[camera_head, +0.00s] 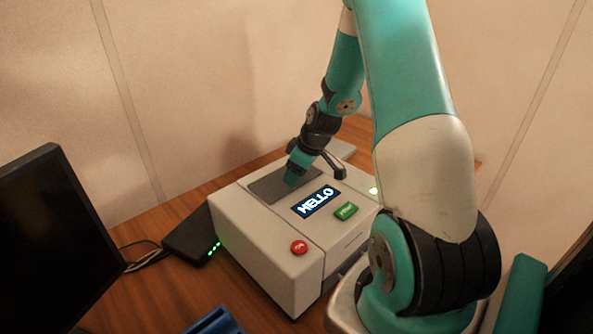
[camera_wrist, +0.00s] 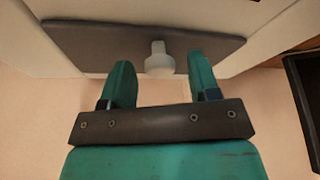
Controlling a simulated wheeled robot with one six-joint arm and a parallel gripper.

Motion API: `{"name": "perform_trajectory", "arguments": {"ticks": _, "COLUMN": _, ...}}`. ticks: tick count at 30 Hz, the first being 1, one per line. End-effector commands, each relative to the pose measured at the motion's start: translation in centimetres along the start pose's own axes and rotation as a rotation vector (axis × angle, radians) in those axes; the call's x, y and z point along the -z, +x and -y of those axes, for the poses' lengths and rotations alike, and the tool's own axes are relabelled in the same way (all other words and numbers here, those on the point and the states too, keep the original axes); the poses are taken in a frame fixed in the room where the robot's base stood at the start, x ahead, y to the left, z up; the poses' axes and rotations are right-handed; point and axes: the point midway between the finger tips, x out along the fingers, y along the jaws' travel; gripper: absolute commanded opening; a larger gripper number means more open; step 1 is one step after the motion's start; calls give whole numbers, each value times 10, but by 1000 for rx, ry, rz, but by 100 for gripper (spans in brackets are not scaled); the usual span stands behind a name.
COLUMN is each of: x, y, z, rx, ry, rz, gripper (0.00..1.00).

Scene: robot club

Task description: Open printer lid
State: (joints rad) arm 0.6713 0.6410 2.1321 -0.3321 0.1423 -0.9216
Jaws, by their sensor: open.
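The printer (camera_head: 270,248) is a white box on the wooden desk, with a HELLO display, a green button and a red button. Its lid (camera_head: 268,187) is a dark grey panel on top and lies flat, looking closed. My gripper (camera_wrist: 160,80) is open, with one teal finger on each side of the knob and a gap to both. In the head view my gripper (camera_head: 293,178) is over the lid and hides the knob.
A black monitor (camera_head: 55,240) stands at the left. A black box with green lights (camera_head: 195,238) sits beside the printer, with cables. A blue object (camera_head: 215,322) lies at the front edge of the view. Pale walls stand close behind the desk.

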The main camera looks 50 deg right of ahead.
Motion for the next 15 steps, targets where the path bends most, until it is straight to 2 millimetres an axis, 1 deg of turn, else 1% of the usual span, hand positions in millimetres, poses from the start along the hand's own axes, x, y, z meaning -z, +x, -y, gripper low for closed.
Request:
{"name": "perform_trajectory", "arguments": {"ticks": 5, "x": 0, "y": 0, "z": 0, "rx": 0, "ry": 0, "rz": 0, "gripper": 56}}
{"name": "perform_trajectory", "arguments": {"ticks": 6, "x": 0, "y": 0, "z": 0, "rx": 0, "ry": 0, "rz": 0, "gripper": 47}}
{"name": "perform_trajectory", "arguments": {"ticks": 11, "x": 0, "y": 0, "z": 0, "rx": 0, "ry": 0, "rz": 0, "gripper": 10}}
{"name": "perform_trajectory", "arguments": {"ticks": 12, "x": 0, "y": 0, "z": 0, "rx": 0, "ry": 0, "rz": 0, "gripper": 1}}
{"name": "perform_trajectory", "arguments": {"ticks": 15, "x": 0, "y": 0, "z": 0, "rx": 0, "ry": 0, "rz": 0, "gripper": 0}}
